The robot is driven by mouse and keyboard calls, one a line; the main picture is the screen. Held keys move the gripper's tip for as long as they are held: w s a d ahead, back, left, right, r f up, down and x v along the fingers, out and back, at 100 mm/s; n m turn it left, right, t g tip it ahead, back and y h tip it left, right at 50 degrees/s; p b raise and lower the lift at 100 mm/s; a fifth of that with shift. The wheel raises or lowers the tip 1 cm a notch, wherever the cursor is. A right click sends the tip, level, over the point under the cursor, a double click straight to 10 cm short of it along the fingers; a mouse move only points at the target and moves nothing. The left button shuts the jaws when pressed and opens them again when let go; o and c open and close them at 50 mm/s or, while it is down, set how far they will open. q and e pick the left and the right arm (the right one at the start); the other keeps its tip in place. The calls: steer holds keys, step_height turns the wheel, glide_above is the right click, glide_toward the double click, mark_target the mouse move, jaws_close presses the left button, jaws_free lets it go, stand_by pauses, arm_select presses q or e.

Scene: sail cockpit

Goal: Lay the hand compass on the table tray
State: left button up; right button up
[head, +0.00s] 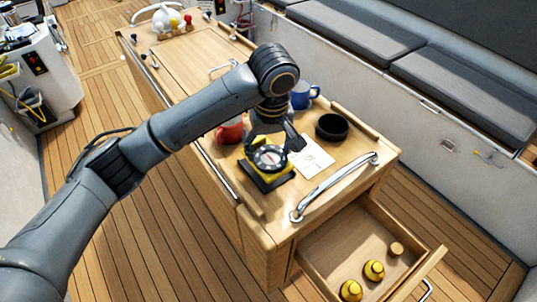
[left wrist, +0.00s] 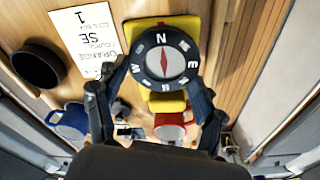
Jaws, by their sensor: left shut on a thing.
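The hand compass, with a round black dial and a red needle (head: 268,157), is held in my left gripper (head: 276,150) over the near end of the wooden table top (head: 185,62). In the left wrist view the compass dial (left wrist: 165,61) faces the camera between the two fingers, with its yellow handle (left wrist: 167,102) below. A flat yellow and dark item (head: 266,181) lies just under the compass; I cannot tell whether they touch. No separate tray is clear to see; the table top has raised wooden edges. My right gripper is not in view.
A red mug (head: 230,131), a blue mug (head: 301,96), a black round bowl (head: 331,127) and a printed white card (head: 312,157) surround the compass. A chrome rail (head: 335,188) stands at the near end. An open drawer (head: 330,243) holds yellow-topped pieces.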

mark_target(268, 154)
arm_select(q)
steer(key=shift+w+a+f, duration=0.1)
steer(key=shift+w+f, duration=0.95)
steer(key=f+p, duration=0.2)
steer(key=f, duration=0.1)
steer(key=shift+w, duration=0.2)
steer(key=shift+f, duration=0.3)
steer(key=shift+f, duration=0.15)
steer(key=o, duration=1.8)
steer(key=shift+c, duration=0.2)
